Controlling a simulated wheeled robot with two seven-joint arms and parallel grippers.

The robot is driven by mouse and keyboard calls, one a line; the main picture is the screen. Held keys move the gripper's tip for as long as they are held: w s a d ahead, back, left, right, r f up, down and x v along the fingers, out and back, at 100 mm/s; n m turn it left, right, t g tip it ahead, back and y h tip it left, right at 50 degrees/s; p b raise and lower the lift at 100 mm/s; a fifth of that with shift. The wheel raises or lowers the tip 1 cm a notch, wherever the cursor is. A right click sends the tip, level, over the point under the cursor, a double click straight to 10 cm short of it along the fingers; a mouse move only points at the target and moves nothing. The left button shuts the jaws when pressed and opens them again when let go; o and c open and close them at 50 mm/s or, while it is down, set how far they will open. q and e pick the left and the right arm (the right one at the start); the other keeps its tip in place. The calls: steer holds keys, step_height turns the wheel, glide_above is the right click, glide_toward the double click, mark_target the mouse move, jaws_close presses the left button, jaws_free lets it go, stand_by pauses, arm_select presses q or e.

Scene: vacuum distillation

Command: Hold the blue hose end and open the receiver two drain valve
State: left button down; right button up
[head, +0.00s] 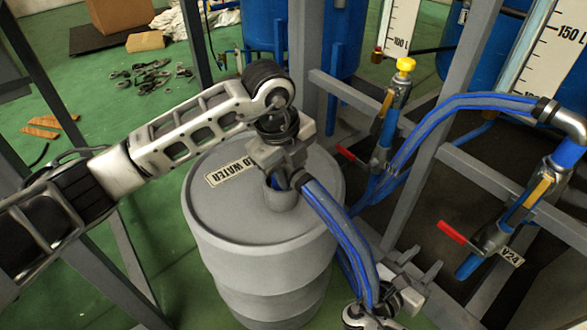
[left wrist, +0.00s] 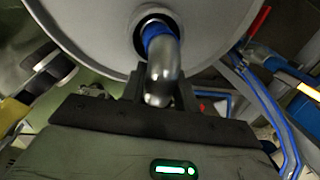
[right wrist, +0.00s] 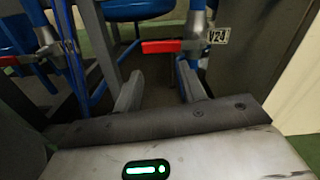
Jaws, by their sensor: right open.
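The blue hose (head: 345,235) runs up to a grey drum (head: 250,240), where its end enters the round opening in the lid. My left gripper (head: 283,165) is at this opening, shut on the metal hose end (left wrist: 162,80); blue shows inside the opening. A valve tagged V24 (head: 490,240) with a red lever (head: 452,232) is on the pipe at right. I cannot confirm from the pictures that it is the receiver two drain valve. My right gripper (head: 418,262) is open and empty, below and left of this lever. In the right wrist view the red lever (right wrist: 161,46) lies beyond the fingers, apart from them.
A second red-levered valve (head: 380,160) stands behind, further left. Grey frame posts (head: 440,130) and rails cross the area. Blue hoses (head: 440,105) arch between the valves. Blue tanks (head: 262,35) and scale panels stand behind. The lid carries a water label (head: 230,171).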

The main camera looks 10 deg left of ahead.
steer(key=m+t+y, duration=0.4)
steer(key=m+y, duration=0.7)
steer(key=y, duration=0.2)
glide_toward(452, 235)
steer(key=w, duration=1.1)
steer(key=shift+a+f, duration=0.15)
steer(key=shift+a, duration=0.25)
